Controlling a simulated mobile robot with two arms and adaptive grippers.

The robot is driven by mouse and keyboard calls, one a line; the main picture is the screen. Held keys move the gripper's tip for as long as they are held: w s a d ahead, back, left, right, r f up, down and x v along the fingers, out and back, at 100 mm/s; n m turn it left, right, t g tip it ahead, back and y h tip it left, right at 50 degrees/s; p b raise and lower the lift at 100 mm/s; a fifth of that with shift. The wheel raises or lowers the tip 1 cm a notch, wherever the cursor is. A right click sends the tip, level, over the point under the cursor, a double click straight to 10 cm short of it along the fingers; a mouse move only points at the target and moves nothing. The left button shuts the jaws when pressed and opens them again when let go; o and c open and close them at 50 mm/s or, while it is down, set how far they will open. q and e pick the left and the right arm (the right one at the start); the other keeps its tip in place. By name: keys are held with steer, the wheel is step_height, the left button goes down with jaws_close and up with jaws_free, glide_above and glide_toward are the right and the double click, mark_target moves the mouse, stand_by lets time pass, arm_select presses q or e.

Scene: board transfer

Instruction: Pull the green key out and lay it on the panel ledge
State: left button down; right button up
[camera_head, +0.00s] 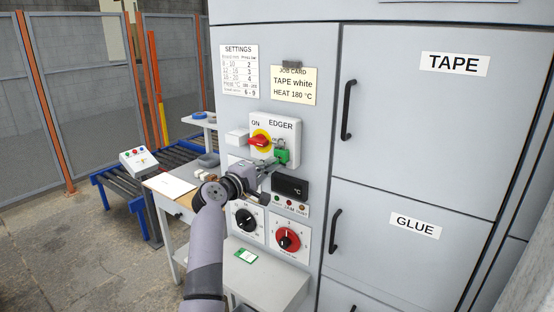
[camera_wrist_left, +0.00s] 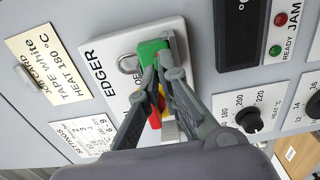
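The green key (camera_head: 282,155) is at the lock on the white EDGER switch plate (camera_head: 289,128), beside a red knob on a yellow disc. In the left wrist view the green key (camera_wrist_left: 152,48) shows just beyond my fingertips. My left gripper (camera_head: 277,163) reaches up to the key. In the wrist view its two fingers (camera_wrist_left: 160,66) come together at the key and look shut on it; they hide part of it. The pale panel ledge (camera_head: 268,288) juts out below the dials. My right gripper is not in view.
A small green and white card (camera_head: 246,256) lies on the ledge; the rest of its visible top is clear. A black display (camera_head: 290,188) and two dials sit below the switch. Cabinet doors with black handles (camera_head: 347,110) are at right. A roller conveyor (camera_head: 125,190) stands at left.

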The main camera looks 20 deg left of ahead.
arm_select(q)
steer(key=shift+s+a+p, duration=0.25)
steer(key=shift+s+p, duration=0.05)
steer(key=shift+s, duration=0.35)
steer(key=shift+s, duration=0.1)
steer(key=shift+s, duration=0.1)
steer(key=p+v, duration=0.2)
steer(key=v, duration=0.2)
steer(key=shift+s+a, duration=0.1)
steer(key=shift+s, duration=0.05)
stand_by(0.4)
